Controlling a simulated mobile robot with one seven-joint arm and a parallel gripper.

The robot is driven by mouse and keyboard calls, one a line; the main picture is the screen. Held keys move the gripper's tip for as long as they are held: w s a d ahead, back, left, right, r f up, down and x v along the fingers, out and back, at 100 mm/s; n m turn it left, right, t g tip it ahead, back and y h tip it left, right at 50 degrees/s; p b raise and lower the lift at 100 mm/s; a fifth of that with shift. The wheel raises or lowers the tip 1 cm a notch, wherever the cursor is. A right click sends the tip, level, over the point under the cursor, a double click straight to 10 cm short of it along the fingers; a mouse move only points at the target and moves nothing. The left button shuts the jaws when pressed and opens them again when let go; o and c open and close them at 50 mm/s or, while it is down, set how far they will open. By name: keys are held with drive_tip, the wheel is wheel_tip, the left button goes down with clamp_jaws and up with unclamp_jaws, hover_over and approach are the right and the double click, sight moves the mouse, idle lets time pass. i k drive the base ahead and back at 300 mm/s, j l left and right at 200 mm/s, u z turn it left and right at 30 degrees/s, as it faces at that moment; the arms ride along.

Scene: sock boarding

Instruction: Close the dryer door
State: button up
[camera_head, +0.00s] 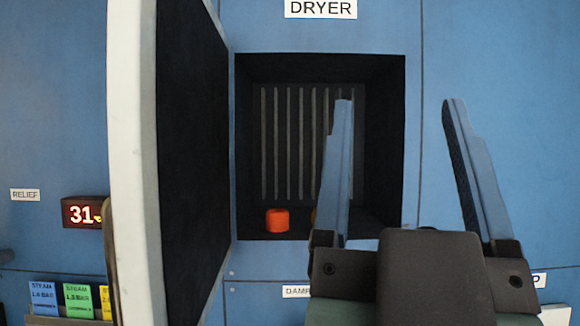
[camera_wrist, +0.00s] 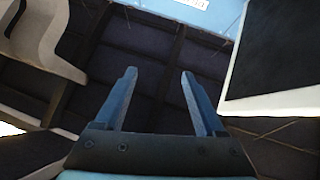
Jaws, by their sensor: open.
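The dryer door (camera_head: 190,150) stands wide open at the left of the dryer opening, with its black inner face and white edge showing in the head view. The dryer opening (camera_head: 320,75) is a dark box with a slatted back wall, under a DRYER label. My gripper (camera_head: 400,105) is open and empty, in front of the opening's right side and right of the door, apart from it. In the wrist view my gripper (camera_wrist: 158,78) shows nothing between its fingers. A black panel with a white border, seemingly the door (camera_wrist: 275,50), is at the upper right there.
An orange roll-like object (camera_head: 277,220) sits on the dryer floor; another beside it is mostly hidden by my finger. A display reading 31 (camera_head: 82,212) and coloured STEAM cards (camera_head: 77,300) are left of the door. Blue wall panel (camera_head: 500,60) lies right of the opening.

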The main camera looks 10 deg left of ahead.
sight(167, 226)
drive_tip(key=k+j, duration=0.15)
drive_tip(key=j, duration=0.2)
drive_tip(key=k+j, duration=0.15)
drive_tip(key=j, duration=0.15)
drive_tip(key=k+j, duration=0.15)
drive_tip(key=j, duration=0.2)
drive_tip(key=k+j, duration=0.15)
drive_tip(key=j, duration=0.2)
